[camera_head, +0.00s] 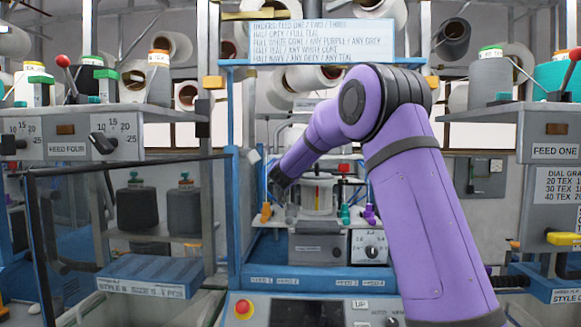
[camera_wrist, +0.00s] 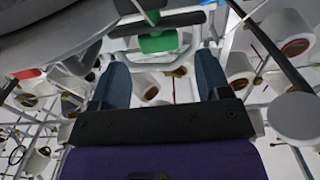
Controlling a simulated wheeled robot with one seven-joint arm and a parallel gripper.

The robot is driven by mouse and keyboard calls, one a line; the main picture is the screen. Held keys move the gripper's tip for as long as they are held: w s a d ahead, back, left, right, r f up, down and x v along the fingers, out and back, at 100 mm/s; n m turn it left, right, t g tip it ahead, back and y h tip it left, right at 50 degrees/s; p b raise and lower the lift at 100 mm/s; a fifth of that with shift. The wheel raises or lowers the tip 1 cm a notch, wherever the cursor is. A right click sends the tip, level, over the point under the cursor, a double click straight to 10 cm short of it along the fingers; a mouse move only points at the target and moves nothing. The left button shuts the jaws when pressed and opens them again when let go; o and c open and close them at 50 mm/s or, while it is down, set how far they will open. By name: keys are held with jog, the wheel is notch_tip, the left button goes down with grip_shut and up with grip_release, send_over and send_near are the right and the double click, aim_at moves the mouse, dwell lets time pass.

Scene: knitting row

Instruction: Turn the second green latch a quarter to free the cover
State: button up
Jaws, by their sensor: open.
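My gripper (camera_wrist: 162,62) shows its two blue fingers spread apart in the wrist view, with nothing between them. A green block (camera_wrist: 158,43), which may be a latch, lies just beyond the fingertips, under a dark bar. Small teal-green pieces (camera_head: 346,213) stand right of the housing. I cannot tell which piece is the second latch; my fingers are not clear in this view.
A blue frame post (camera_head: 234,170) stands close left of my arm's end. A control box with a dial (camera_head: 370,247) sits below the housing. Feed shelves with yarn cones flank the machine, the left one (camera_head: 60,150) labelled FEED FOUR. A red button (camera_head: 243,308) is at the front.

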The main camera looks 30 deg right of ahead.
jog(key=x, duration=0.6)
jog(key=shift+w+d, duration=0.1)
jog(key=c, duration=0.9)
